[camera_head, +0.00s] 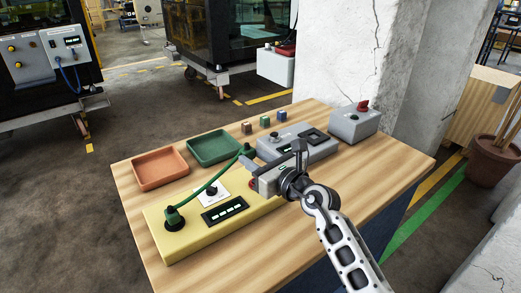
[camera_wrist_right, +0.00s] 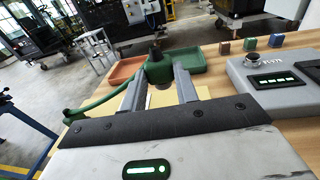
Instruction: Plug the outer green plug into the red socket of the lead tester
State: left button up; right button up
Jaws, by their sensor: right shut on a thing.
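The yellow lead tester (camera_head: 190,240) lies along the table's front left. A green lead runs from a green plug (camera_head: 173,217) standing in the tester's left end to another green plug (camera_head: 246,150). My right gripper (camera_head: 252,164) is shut on that second plug, over the tester's far right end. In the right wrist view the held plug (camera_wrist_right: 157,70) sits between the two grey fingers, its dark end up and its lead trailing left. The red socket (camera_head: 252,183) shows only as a red edge beside my gripper; most is hidden. The plug's lower end is hidden. My left gripper is out of view.
Behind the tester lie a terracotta tray (camera_head: 159,184) and a green tray (camera_head: 190,159). A grey device (camera_head: 318,148) stands close beyond my right gripper, with a grey box with a red knob (camera_head: 355,127) farther right. Small blocks (camera_head: 264,121) stand at the back.

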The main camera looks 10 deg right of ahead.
jog(key=shift+w+d+f+m+t+h, duration=0.2)
jog(key=shift+d+f+m+t+h, duration=0.45)
jog(key=shift+d+f, duration=0.4)
jog(key=shift+f, duration=0.85)
notch_tip(320, 180, down, 2)
jog(key=shift+b, duration=0.65)
jog(key=shift+f, duration=0.25)
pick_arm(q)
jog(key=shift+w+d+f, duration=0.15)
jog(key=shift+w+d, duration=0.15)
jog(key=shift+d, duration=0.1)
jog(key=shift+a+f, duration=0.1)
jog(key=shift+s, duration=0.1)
pick_arm(e)
jog(key=shift+s, duration=0.1)
pick_arm(q)
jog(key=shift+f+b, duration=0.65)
jog(key=shift+b, duration=0.25)
pick_arm(e)
jog(key=shift+f, duration=1)
